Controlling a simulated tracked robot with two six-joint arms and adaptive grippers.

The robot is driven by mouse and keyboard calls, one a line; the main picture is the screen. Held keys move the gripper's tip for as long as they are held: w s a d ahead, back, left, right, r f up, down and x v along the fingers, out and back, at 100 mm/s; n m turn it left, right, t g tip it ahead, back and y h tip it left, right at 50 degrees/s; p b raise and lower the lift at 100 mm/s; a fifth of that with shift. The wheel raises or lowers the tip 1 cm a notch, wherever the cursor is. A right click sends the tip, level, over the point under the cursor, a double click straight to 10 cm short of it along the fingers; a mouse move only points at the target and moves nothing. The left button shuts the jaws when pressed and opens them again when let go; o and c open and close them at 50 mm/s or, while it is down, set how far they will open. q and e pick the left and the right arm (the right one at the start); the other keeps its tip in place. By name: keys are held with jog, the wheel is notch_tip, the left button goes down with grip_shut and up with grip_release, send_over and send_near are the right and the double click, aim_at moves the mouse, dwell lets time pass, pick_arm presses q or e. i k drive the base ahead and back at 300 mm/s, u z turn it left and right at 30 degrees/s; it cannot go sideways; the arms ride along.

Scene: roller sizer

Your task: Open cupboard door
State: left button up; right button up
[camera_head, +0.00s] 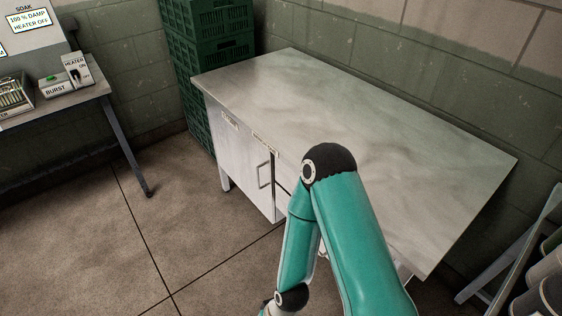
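The cupboard (236,155) is a white cabinet under a pale, worn worktop (350,130). Its left door (240,168) shows a vertical bar handle (263,174) near the door's right edge. The door looks closed, and a narrow dark gap shows to the right of it. My teal arm comes in from the lower right and covers the cupboard's right part. No gripper of mine shows; the arm runs out of the picture at the bottom. My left arm is not in the picture.
Dark green crates (210,60) are stacked against the wall left of the cupboard. A side table (60,103) with switch boxes stands at the left. A metal rack (525,250) with cylinders is at the lower right. The floor (190,215) before the door is clear.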

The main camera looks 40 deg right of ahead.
aim_at(249, 164)
jog(key=z, duration=0.2)
jog(key=i, duration=0.85)
jog(key=z, duration=0.25)
jog(key=k, duration=0.85)
jog(key=z, duration=0.2)
jog(key=i, duration=0.85)
jog(key=u, duration=0.05)
